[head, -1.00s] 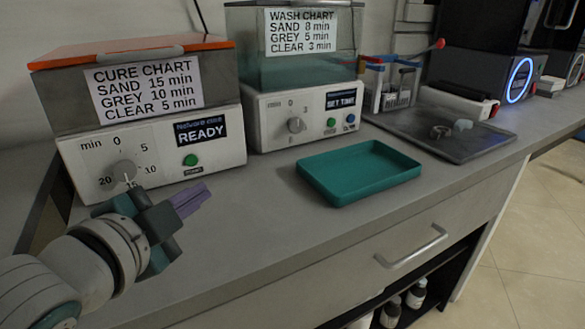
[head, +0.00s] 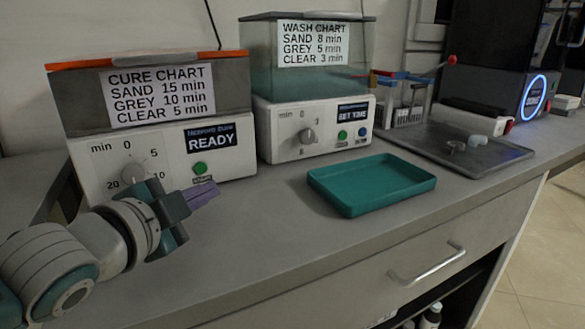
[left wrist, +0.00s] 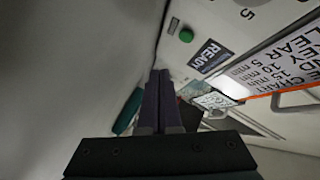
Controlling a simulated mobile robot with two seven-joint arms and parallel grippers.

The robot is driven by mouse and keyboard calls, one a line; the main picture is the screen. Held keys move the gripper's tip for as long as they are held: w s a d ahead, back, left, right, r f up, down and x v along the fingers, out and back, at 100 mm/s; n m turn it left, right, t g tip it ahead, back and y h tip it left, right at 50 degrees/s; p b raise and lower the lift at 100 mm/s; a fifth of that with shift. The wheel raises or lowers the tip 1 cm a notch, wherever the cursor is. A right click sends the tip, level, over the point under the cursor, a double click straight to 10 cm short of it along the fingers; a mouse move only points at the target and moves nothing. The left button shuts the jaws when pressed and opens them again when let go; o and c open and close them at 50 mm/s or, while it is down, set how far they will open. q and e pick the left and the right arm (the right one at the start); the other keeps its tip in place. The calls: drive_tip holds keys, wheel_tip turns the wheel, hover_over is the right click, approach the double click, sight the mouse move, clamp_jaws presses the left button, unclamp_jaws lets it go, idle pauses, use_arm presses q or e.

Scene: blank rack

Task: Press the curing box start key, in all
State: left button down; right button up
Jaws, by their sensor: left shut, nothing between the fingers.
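The curing box (head: 90,185) stands at the left of the bench in the head view, with an orange lid and a cure chart on its front. Its display (head: 209,136) reads READY. Its green start key (head: 200,168) sits below the display and also shows in the left wrist view (left wrist: 186,35). The dial (head: 134,174) is left of the key. My left gripper (head: 212,188) is shut and empty, just in front of the box and below the key, apart from it. The shut fingers show in the left wrist view (left wrist: 160,88). My right gripper is not in view.
A wash unit (head: 312,128) with a tank and dial stands right of the curing box. A teal tray (head: 372,204) lies on the bench in front of it. A dark tray (head: 500,157) with small parts is farther right. Bare bench (head: 270,235) lies in front of my gripper.

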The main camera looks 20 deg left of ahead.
sight(201, 168)
use_arm(q)
drive_tip(key=w+a, duration=0.2)
drive_tip(key=a, duration=0.1)
drive_tip(key=shift+w+b, duration=0.25)
drive_tip(key=shift+b, duration=0.1)
drive_tip(key=shift+w+a, duration=0.1)
drive_tip(key=shift+a, duration=0.05)
idle(1.7)
drive_tip(key=shift+w+a, duration=0.3)
drive_tip(key=shift+w+a, duration=0.25)
drive_tip(key=shift+a, duration=0.05)
idle(0.7)
idle(0.4)
drive_tip(key=shift+s+d+p, duration=0.45)
drive_tip(key=shift+s+d, duration=0.1)
drive_tip(key=shift+d, duration=0.05)
